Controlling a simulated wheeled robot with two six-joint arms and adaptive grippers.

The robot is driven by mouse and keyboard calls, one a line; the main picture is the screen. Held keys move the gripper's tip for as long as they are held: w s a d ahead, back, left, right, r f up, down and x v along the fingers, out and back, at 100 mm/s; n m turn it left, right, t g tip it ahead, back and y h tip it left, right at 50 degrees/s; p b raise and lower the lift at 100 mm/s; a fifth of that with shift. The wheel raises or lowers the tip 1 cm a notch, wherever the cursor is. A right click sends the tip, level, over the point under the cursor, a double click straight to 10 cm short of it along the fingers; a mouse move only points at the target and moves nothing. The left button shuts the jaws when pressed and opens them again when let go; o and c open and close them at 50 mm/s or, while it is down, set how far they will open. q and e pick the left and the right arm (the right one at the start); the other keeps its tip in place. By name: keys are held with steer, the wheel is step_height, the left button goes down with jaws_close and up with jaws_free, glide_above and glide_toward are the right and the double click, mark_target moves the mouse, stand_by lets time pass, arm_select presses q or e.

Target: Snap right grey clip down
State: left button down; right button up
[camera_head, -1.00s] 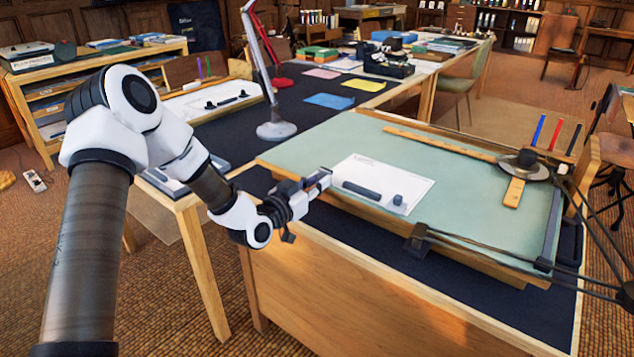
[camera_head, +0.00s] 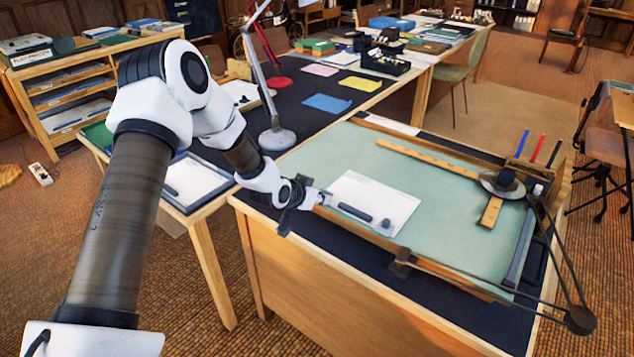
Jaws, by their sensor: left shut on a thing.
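A drafting board (camera_head: 440,221) with a green surface lies on the desk. A white sheet (camera_head: 378,193) lies at its left end, with a dark bar (camera_head: 355,212) and a small dark knob (camera_head: 386,223) along its near edge. My left gripper (camera_head: 325,197) is at the sheet's left edge, close to the left end of the bar. It is shut on a small grey thing, which the fingers mostly hide. I cannot make out the right grey clip for certain. My right gripper is not in view.
A drafting arm with a round pivot (camera_head: 503,184) and wooden rulers (camera_head: 430,160) covers the board's right side. A lamp base (camera_head: 277,139) stands behind my left gripper. A second board (camera_head: 193,184) lies to the left. The board's middle is clear.

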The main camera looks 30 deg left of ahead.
arm_select(q)
steer(key=shift+w+r+g+p, duration=0.2)
steer(key=shift+r+g+p, duration=0.2)
steer(key=shift+r, duration=0.05)
steer(key=shift+w+f+g, duration=0.1)
steer(key=shift+f+g, duration=0.1)
steer(key=shift+g, duration=0.2)
steer(key=shift+w+f+g, duration=0.15)
steer(key=shift+f+g, duration=0.05)
steer(key=shift+g, duration=0.2)
steer(key=g+b, duration=0.1)
steer(key=b, duration=0.4)
steer(key=shift+w+f+g+y+b, duration=0.1)
steer(key=shift+w+g+y+b, duration=0.2)
steer(key=shift+g+b, duration=0.1)
steer(key=g+p, duration=0.1)
steer(key=p, duration=0.1)
steer(key=w+r+g+p, duration=0.1)
steer(key=g+p, duration=0.1)
steer(key=p, duration=0.1)
steer(key=shift+d+p, duration=0.1)
steer(key=shift+p, duration=0.25)
steer(key=shift+f+g+p, duration=0.1)
steer(key=shift+g+p, duration=0.25)
steer(key=shift+g, duration=0.15)
steer(key=shift+w+f+g+p, duration=0.2)
steer(key=shift+f+g+p, duration=0.15)
steer(key=shift+g, duration=0.55)
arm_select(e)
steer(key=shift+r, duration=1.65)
